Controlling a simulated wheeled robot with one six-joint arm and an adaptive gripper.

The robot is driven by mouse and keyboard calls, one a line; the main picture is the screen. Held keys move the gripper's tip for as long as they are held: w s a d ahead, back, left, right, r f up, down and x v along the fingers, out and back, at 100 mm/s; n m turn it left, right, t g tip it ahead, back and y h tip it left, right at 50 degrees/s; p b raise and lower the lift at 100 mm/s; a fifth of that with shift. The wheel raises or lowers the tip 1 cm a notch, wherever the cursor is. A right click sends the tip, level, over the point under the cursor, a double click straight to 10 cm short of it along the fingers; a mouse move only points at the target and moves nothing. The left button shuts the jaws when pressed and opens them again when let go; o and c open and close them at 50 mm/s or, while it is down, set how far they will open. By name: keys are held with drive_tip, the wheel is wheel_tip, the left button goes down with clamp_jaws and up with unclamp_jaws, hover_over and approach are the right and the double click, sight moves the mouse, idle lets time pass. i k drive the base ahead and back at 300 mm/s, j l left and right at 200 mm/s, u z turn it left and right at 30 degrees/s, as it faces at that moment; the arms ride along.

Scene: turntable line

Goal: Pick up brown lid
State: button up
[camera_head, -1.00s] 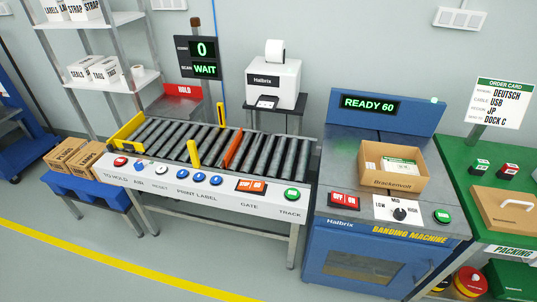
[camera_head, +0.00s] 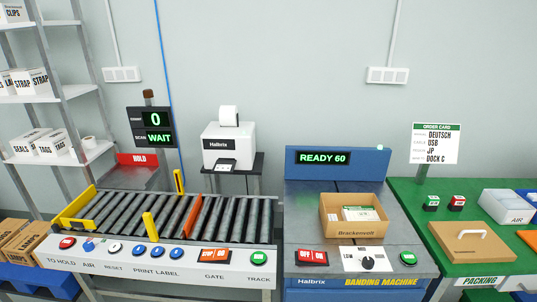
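The brown lid (camera_head: 472,242) lies flat on the green packing table (camera_head: 408,200) at the right. It is a square board with a white handle on top. An open brown carton (camera_head: 336,235) marked Brackenvolt stands on the blue banding machine (camera_head: 337,164) to its left, with a white and green packet (camera_head: 361,213) inside. My gripper is not in view.
Red and green small blocks (camera_head: 456,202) stand behind the lid. A pale AIR box (camera_head: 507,206) is at its right. A roller conveyor (camera_head: 150,226) with yellow and orange gates fills the left. An order card (camera_head: 436,143) stands behind the table.

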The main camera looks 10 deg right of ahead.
sight(462, 242)
drive_tip(key=z, duration=1.35)
